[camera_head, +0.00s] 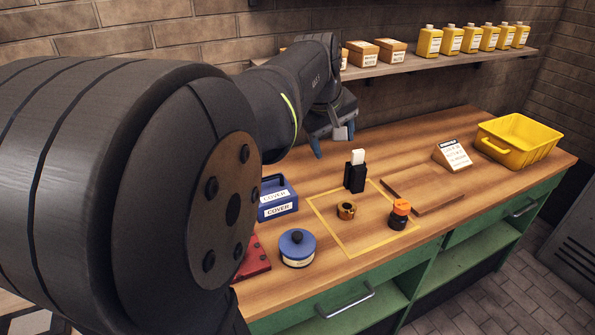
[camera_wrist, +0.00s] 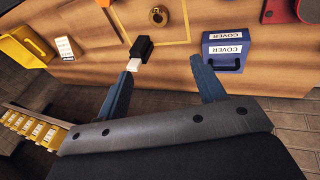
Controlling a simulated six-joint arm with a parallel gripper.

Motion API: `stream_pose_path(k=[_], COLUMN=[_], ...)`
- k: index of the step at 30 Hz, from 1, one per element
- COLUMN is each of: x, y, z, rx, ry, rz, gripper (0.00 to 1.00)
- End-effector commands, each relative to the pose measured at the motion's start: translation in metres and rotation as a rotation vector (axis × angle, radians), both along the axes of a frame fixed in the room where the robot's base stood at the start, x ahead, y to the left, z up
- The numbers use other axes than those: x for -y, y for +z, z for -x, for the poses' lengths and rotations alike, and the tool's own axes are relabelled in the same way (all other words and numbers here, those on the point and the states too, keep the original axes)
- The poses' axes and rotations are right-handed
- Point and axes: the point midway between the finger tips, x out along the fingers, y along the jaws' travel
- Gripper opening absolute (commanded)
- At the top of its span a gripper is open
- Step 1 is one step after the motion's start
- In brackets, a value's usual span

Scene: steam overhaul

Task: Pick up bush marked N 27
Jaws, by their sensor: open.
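A brass bush (camera_head: 346,210) stands on the bench inside a yellow outlined rectangle, with a dark hole in its top. In the wrist view the bush (camera_wrist: 158,16) is near the top edge, beyond my fingertips. No marking on it is legible in either view. My gripper (camera_head: 334,142) is above the back of the bench, well apart from the bush. In the wrist view my gripper (camera_wrist: 163,62) has its two blue fingers spread wide with nothing between them.
A black block with a white top (camera_head: 355,171) stands behind the bush. An orange-and-black bottle (camera_head: 399,214) is to its right, a blue tin (camera_head: 297,248) to its left front.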

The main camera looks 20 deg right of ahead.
Motion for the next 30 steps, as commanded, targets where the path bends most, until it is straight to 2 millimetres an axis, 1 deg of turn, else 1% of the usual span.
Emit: stream_pose_path(k=[2, 5, 12, 15, 18, 21, 24, 26, 29, 30], x=[0.009, 0.025, 0.072, 0.089, 0.101, 0.108, 0.112, 0.113, 0.113, 0.112], y=[-0.007, -0.021, -0.07, -0.092, -0.109, -0.121, -0.128, -0.133, -0.148, -0.156], z=[-0.007, -0.019, -0.05, -0.06, -0.066, -0.07, -0.072, -0.072, -0.072, -0.071], rx=[0.009, 0.032, 0.071, 0.075, 0.074, 0.073, 0.072, 0.07, 0.068, 0.068], ry=[-0.076, -0.249, -0.799, -1.012, -1.182, -1.296, -1.357, -1.371, -1.375, -1.375], rz=[-0.035, -0.107, -0.294, -0.35, -0.387, -0.407, -0.416, -0.419, -0.419, -0.419], gripper=[0.63, 0.63, 0.63, 0.63, 0.63, 0.63, 0.63, 0.63, 0.63, 0.63])
